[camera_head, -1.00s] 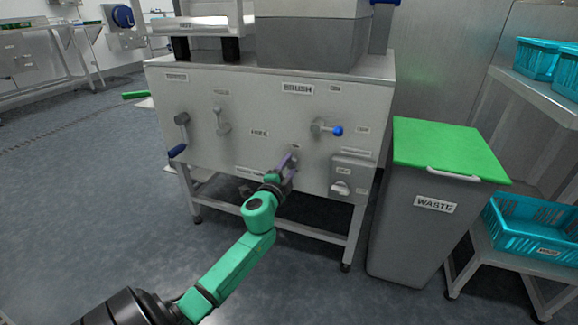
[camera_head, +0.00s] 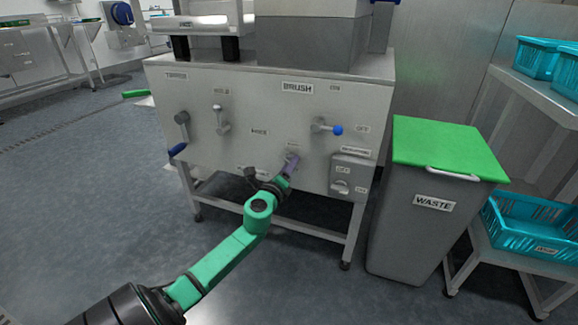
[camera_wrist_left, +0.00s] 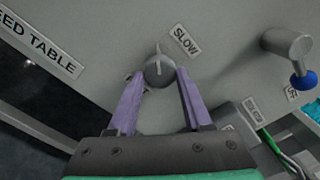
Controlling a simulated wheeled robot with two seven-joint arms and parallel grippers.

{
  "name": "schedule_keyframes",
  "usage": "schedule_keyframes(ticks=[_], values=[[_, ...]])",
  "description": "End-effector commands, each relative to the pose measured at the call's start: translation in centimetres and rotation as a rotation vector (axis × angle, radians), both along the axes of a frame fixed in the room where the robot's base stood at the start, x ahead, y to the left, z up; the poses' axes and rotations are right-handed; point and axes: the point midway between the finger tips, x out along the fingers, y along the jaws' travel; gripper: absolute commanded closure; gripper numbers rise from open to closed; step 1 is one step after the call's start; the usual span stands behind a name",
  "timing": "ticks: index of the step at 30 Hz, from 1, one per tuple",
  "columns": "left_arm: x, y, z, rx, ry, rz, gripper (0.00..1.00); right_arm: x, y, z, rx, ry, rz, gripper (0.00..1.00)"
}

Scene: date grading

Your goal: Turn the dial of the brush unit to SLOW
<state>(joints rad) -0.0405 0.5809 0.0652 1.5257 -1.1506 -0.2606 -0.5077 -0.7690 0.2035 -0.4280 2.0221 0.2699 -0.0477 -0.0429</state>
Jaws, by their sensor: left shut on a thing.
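The dial (camera_wrist_left: 159,71) of the brush unit is a small round grey knob with a pale pointer ridge. A SLOW label (camera_wrist_left: 186,40) sits just up and right of it in the left wrist view. The ridge points upward there, a little left of the label. My left gripper (camera_wrist_left: 160,78) has its two purple fingers on either side of the dial and is shut on it. In the head view my left gripper (camera_head: 292,160) reaches the lower front panel of the brush unit (camera_head: 240,100), and its fingers mostly hide the dial. My right gripper is not in view.
A lever with a blue ball (camera_head: 337,130) juts out above and right of the dial. A grey switch box (camera_head: 345,175) is at lower right. Two more levers stand left on the panel. A grey waste bin (camera_head: 400,230) with a green lid stands right.

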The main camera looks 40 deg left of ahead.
Motion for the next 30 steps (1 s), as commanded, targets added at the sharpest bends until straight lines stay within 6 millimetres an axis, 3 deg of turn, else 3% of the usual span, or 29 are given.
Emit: schedule_keyframes(ticks=[18,30], values=[[-0.1,0.1,-0.2,0.545,0.195,-0.004,1.0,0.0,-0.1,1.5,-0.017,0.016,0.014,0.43],[-0.1,0.2,-0.3,0.794,0.281,-0.004,1.0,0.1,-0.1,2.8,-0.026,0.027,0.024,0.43]])
